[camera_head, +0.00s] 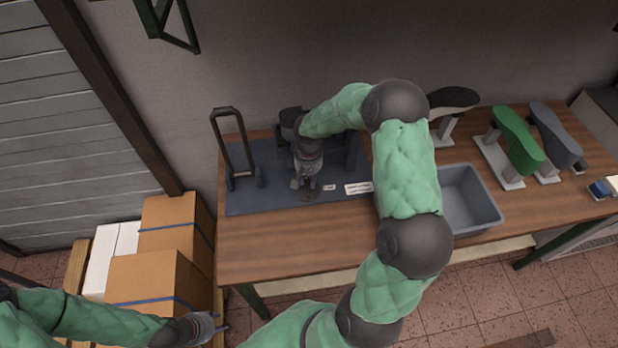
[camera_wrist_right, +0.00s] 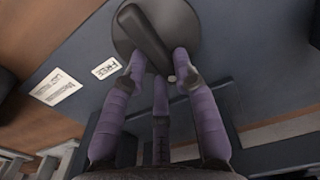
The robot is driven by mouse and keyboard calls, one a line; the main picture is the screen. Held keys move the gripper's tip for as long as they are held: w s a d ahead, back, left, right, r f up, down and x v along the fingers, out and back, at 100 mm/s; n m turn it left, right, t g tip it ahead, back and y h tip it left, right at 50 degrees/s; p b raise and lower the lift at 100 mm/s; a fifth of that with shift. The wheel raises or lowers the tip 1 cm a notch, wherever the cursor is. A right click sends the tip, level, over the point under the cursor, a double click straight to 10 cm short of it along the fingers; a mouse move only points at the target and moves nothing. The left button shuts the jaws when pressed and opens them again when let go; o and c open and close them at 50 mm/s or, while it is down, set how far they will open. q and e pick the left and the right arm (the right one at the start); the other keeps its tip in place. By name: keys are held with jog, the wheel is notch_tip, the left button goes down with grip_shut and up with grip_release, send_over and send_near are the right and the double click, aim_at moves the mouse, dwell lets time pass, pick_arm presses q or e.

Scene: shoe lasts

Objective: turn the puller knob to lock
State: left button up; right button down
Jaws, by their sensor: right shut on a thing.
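The puller knob is a dark round disc with a raised bar across it (camera_wrist_right: 147,38); the bar lies slanted in the right wrist view. My right gripper (camera_wrist_right: 156,68) is shut on the knob's bar, its purple-grey fingers around the bar's near end. In the head view my right gripper (camera_head: 308,187) points down at the panel's front, hiding most of the knob. A small white label (camera_wrist_right: 106,68), seemingly reading FREE, sits beside the knob. My left gripper (camera_head: 216,327) is empty, its fingers apart, at the bottom left, away from the bench.
The dark blue-grey base plate (camera_head: 250,200) carries an upright black frame (camera_head: 232,145). A larger white label (camera_head: 358,188) lies right of the knob. A grey bin (camera_head: 470,200) and green (camera_head: 518,140) and grey (camera_head: 556,135) shoe lasts stand right. Cardboard boxes (camera_head: 150,280) stand left.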

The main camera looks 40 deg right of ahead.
aim_at(308, 180)
dwell(0.4)
jog(key=c, duration=1)
grip_release()
jog(key=shift+o, duration=0.2)
notch_tip(308, 180, up, 12)
